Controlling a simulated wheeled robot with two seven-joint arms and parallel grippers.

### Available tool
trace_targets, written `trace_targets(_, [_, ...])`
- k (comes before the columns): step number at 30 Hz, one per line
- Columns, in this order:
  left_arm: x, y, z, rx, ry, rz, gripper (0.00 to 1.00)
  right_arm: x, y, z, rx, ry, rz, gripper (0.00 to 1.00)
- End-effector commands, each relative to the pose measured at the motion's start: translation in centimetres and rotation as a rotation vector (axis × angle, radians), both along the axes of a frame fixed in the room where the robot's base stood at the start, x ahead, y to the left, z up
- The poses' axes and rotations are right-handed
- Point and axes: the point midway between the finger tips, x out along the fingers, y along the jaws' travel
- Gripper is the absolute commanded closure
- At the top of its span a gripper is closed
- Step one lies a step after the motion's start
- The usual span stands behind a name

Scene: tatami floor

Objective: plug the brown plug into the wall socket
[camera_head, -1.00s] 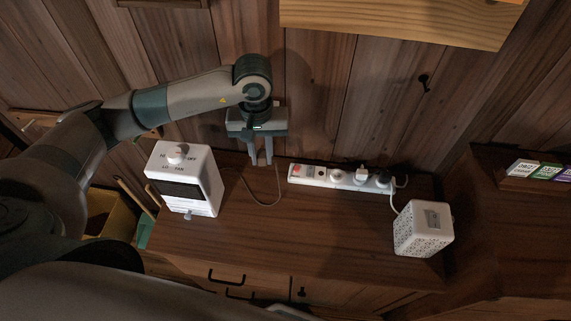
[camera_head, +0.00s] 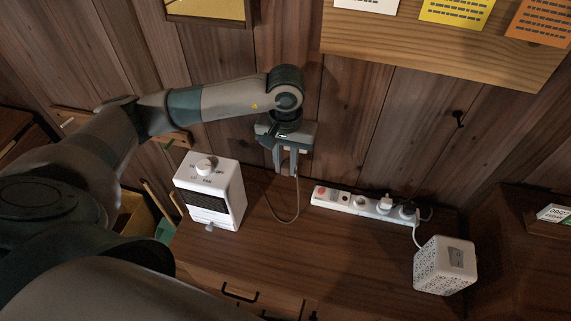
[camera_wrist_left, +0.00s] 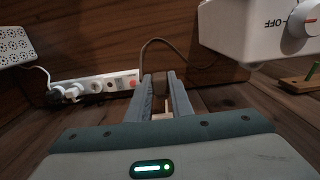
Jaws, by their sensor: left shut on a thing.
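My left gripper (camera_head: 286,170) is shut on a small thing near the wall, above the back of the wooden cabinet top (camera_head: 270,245). The wrist view shows a small pale-brown piece (camera_wrist_left: 161,103), likely the brown plug, between the fingers (camera_wrist_left: 160,82). In the head view the plug is hidden by the gripper. A thin cable (camera_head: 281,220) loops from the cabinet top up to the fingers. A white socket strip (camera_head: 338,196) lies along the wall to the right of the gripper, and also shows in the wrist view (camera_wrist_left: 105,79). My right gripper is out of view.
White plugs (camera_head: 384,203) and a dark plug (camera_head: 408,211) fill the strip's right end. A white heater-like box (camera_head: 212,190) stands left of the gripper. A white perforated box (camera_head: 444,265) stands at the right.

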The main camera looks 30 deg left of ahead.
Motion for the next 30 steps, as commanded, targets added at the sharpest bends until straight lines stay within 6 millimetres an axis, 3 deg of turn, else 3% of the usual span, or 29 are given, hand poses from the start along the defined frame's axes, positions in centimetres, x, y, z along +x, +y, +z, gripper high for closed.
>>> trace_targets(18, [4.2, 1.1, 0.0, 0.001, -0.002, 0.001, 1.0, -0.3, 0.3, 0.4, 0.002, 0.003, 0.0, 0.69])
trace_targets(30, [5.1, 1.4, 0.0, 0.001, -0.002, 0.0, 1.0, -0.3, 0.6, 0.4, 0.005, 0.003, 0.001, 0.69])
